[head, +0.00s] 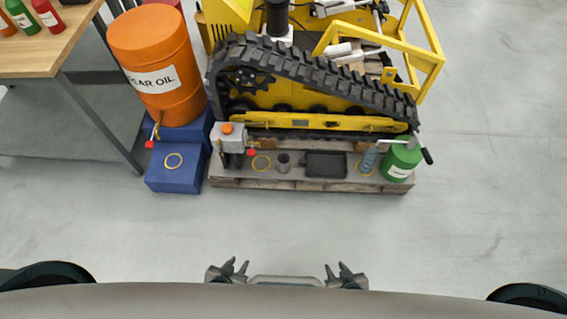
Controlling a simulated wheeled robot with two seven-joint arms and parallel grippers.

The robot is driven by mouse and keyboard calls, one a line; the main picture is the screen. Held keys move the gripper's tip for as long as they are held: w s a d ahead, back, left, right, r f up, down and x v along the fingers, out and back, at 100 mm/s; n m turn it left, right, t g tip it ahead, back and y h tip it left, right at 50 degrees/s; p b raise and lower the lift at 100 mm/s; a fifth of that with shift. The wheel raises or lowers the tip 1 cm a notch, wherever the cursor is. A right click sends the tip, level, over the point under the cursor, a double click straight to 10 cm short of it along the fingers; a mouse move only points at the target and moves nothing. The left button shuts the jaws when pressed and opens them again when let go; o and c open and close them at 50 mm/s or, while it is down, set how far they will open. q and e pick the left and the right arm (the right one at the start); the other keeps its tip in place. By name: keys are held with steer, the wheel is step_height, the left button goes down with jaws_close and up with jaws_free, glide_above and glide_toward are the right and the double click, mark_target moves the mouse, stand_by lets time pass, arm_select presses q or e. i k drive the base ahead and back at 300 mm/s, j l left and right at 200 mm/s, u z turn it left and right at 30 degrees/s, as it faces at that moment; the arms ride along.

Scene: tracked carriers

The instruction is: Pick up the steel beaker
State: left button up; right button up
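A small grey metal cup that looks like the steel beaker (283,162) stands upright on the pallet (300,186), between a yellow ring and a dark tray. My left gripper (236,266) is at the bottom of the head view, below and left of the beaker, with its fingers apart and nothing seen between them. My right gripper (336,267) is also at the bottom, below and right of the beaker, with fingers apart and empty. Both grippers are well clear of the pallet.
A yellow tracked carrier (310,122) stands behind the pallet. On the pallet are a grey device (230,142), a dark tray (325,164) and a green can (401,161). An orange oil drum (160,70) and blue step (176,180) stand left. The floor in front is clear.

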mark_target(284, 159)
steer(key=i+l+u, duration=0.25)
steer(key=i+l, duration=0.2)
steer(key=l, duration=0.15)
steer(key=i+l+u, duration=0.15)
steer(key=l, duration=0.2)
steer(key=i+l+u, duration=0.25)
steer(key=i+l, duration=0.15)
steer(key=l, duration=0.35)
